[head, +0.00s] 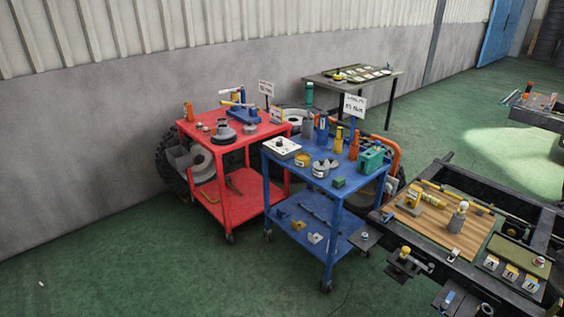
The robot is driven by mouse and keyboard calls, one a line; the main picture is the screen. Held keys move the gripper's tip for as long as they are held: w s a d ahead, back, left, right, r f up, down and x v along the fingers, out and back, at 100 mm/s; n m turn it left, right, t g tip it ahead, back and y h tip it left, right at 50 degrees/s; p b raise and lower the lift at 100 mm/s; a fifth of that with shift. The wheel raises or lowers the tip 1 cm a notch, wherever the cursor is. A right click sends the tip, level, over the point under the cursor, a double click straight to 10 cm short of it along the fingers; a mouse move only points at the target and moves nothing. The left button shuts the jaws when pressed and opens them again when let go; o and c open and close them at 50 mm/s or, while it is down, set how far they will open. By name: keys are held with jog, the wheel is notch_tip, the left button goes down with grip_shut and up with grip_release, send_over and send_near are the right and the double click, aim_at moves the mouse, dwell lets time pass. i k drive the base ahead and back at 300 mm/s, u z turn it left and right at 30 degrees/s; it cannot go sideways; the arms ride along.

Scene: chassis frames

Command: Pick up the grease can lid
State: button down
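On the top of the blue cart (284,171) stand a short yellow tin (302,160) and a grey round can (320,169). A small pale disc-like thing (333,163) is beside the grey can. Any of these could be the grease can or its lid; they are too small to tell which. I cannot tell whether a lid lies apart or sits on a can. My gripper is not in view.
A white box (281,148), orange and blue bottles and a green case (371,159) crowd the blue cart. A red cart (225,150) stands to its left. A chassis frame (470,270) with a wooden board is at right. Green floor is open in front.

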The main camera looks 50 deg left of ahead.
aim_at(333, 164)
jog(key=z, duration=0.65)
jog(key=k, duration=0.1)
jog(key=u, duration=2.5)
jog(key=k, duration=0.95)
jog(key=z, duration=0.15)
jog(key=i, duration=0.75)
